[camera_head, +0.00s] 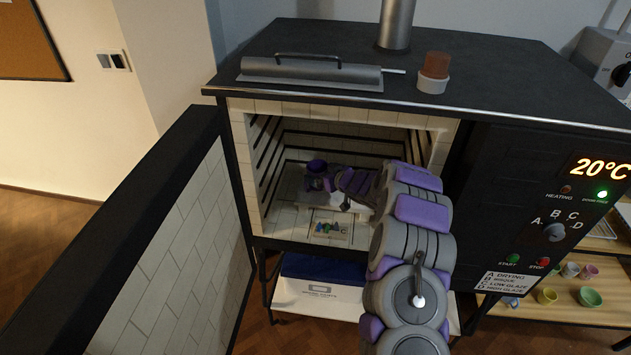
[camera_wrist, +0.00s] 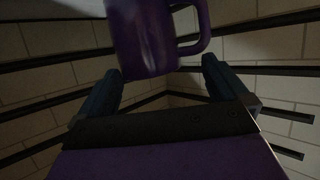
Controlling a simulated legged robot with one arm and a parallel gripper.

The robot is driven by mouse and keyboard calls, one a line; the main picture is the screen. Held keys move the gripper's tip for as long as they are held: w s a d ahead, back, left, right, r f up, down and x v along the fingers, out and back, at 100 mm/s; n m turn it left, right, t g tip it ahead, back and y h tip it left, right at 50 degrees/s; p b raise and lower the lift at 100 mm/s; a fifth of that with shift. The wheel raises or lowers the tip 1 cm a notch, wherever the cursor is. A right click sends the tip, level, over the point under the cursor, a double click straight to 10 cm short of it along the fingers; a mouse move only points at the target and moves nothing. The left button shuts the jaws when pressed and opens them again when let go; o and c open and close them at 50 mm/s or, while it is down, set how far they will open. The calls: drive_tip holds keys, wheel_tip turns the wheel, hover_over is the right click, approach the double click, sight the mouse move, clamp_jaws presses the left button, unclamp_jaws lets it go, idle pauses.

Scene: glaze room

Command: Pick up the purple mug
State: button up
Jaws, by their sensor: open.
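The purple mug (camera_head: 317,166) stands inside the open kiln, toward the back left of its chamber. In the wrist view the purple mug (camera_wrist: 146,40) is close ahead, with its handle to the right and its top cut off by the frame edge. My gripper (camera_wrist: 162,75) is open, and its two blue-grey fingers point toward the mug. The mug's lower part lies just beyond the fingertips, nearer the left one, and the handle is near the right one. I cannot tell whether they touch. In the head view my gripper (camera_head: 325,183) is inside the kiln near the mug, partly hidden by my arm.
The kiln's tiled walls (camera_head: 258,190) and dark rails enclose my arm closely. A small set of cones (camera_head: 328,229) sits at the chamber's front. The kiln door (camera_head: 150,250) stands open at left. A control panel (camera_head: 570,215) is at right. Small pots (camera_head: 547,296) stand on shelves at lower right.

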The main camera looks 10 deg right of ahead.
sight(313, 166)
drive_tip(key=w+d, duration=0.1)
drive_tip(key=w+d+f+b, duration=0.1)
drive_tip(key=w, duration=0.1)
drive_tip(key=shift+w+d+f, duration=0.15)
drive_tip(key=shift+w+d, duration=0.15)
drive_tip(key=shift+w+f, duration=0.1)
drive_tip(key=shift+w, duration=0.1)
drive_tip(key=shift+w+a+f, duration=0.1)
drive_tip(key=shift+w+a, duration=0.05)
drive_tip(key=shift+a, duration=0.15)
drive_tip(key=a, duration=0.2)
drive_tip(key=shift+a, duration=0.4)
drive_tip(key=shift+c, duration=0.8)
drive_tip(key=d, duration=0.2)
drive_tip(key=shift+d, duration=0.3)
drive_tip(key=c, duration=0.6)
drive_tip(key=shift+c, duration=0.7)
drive_tip(key=shift+a, duration=0.3)
drive_tip(key=shift+c, duration=0.8)
drive_tip(key=shift+a, duration=0.8)
drive_tip(key=shift+d, duration=0.1)
